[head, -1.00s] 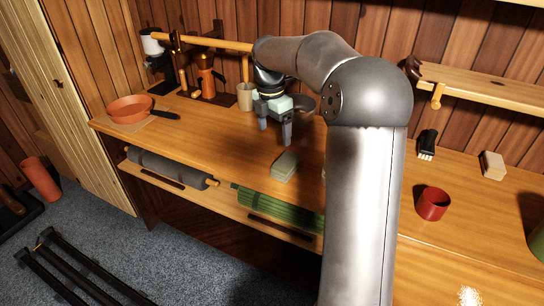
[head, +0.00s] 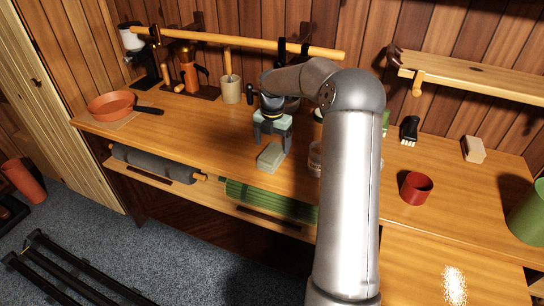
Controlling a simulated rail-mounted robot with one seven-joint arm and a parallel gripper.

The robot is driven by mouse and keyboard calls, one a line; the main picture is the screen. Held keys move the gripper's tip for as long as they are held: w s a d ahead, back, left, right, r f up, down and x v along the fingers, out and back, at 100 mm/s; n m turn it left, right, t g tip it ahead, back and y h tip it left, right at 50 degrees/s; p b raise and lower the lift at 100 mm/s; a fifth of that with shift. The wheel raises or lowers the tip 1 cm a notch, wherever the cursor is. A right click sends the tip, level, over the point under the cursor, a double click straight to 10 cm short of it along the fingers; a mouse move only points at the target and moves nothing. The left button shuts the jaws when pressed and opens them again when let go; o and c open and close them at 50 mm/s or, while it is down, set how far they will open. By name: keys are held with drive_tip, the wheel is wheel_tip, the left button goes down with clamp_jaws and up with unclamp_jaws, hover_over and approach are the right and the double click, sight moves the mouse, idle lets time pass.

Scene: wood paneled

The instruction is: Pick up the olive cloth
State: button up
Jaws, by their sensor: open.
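The olive cloth (head: 268,163) looks like a small folded grey-green block. It lies on the wooden worktop (head: 210,150) near its front edge, left of my arm. My gripper (head: 272,144) points down with its fingers apart and nothing between them. It is just over or behind the far end of the cloth. I cannot tell whether the fingertips touch the cloth or the worktop.
A jar (head: 314,160) stands right of the cloth, partly hidden by my arm. An orange pan (head: 110,104) is at the far left. A red cup (head: 416,188), a brush (head: 409,130) and a beige block (head: 473,149) are on the right. Rolled mats fill the shelf below.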

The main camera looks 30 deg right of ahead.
sight(272, 152)
drive_tip(key=shift+a+f+p, duration=0.1)
drive_tip(key=shift+f+p, duration=0.6)
drive_tip(key=shift+f, duration=2.05)
drive_tip(key=c, duration=1.1)
